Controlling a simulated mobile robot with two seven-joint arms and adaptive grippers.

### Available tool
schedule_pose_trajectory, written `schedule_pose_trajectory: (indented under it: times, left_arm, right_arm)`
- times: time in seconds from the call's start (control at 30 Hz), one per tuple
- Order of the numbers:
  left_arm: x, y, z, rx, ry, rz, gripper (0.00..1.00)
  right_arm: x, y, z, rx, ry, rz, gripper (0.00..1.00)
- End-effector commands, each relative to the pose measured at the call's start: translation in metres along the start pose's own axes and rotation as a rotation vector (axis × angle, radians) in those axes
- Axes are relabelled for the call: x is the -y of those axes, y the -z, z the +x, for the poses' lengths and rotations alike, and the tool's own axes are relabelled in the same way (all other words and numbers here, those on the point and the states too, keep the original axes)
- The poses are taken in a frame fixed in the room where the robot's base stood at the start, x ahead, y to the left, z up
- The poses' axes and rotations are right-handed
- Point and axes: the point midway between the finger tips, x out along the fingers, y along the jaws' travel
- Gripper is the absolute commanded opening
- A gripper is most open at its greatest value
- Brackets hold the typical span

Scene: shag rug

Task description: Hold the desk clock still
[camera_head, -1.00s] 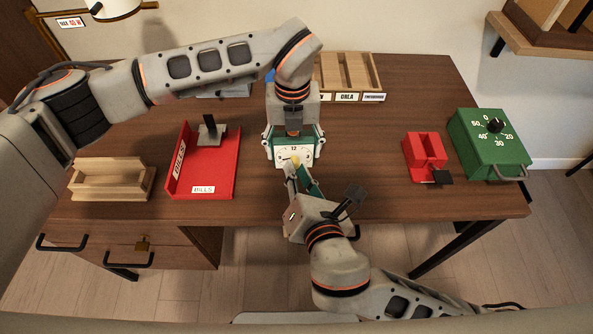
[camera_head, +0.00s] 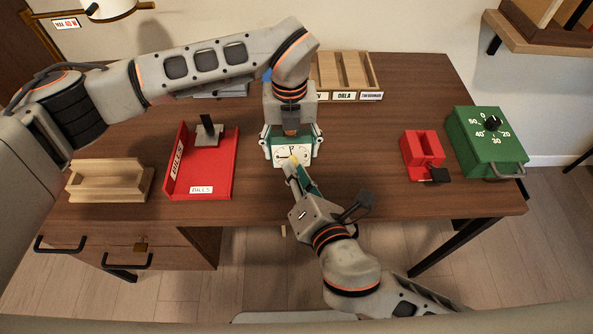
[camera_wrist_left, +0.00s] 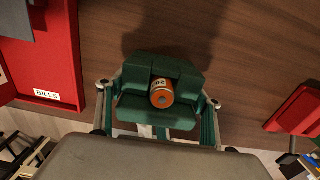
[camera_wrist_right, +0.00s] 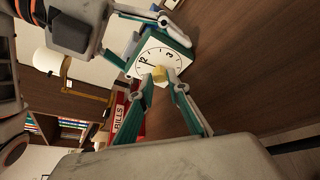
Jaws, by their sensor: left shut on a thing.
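The desk clock (camera_head: 305,155) stands on the desk, green with a white face towards me. In the left wrist view its green body (camera_wrist_left: 135,75) has an orange battery (camera_wrist_left: 161,94) in it. My left gripper (camera_head: 291,132) reaches down from above, shut on the clock with a finger at each side. A yellow knob (camera_wrist_right: 159,74) is at the middle of the face. My right gripper (camera_wrist_right: 160,78) is in front of the clock, its fingertips on either side of the knob. How firmly they press on it cannot be seen.
To the right are a red block (camera_head: 421,153) and a green timer box (camera_head: 484,145). A wooden sorter (camera_head: 345,75) stands behind.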

Motion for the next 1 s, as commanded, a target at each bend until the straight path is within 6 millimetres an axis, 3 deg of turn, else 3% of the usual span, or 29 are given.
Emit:
schedule_pose_trajectory:
  times: [0.47,0.57,1.0]
  left_arm:
    - [0.000,0.000,0.000,0.001,-0.001,-0.001,0.39]
    - [0.000,0.000,0.000,0.000,-0.001,-0.001,0.39]
    - [0.000,0.000,0.000,0.000,0.000,0.000,0.39]
  right_arm:
    - [0.000,0.001,-0.004,-0.001,0.000,-0.001,0.33]
    - [0.000,0.001,-0.016,-0.004,0.001,0.001,0.33]
    - [0.001,0.001,-0.099,-0.003,0.002,0.001,0.33]
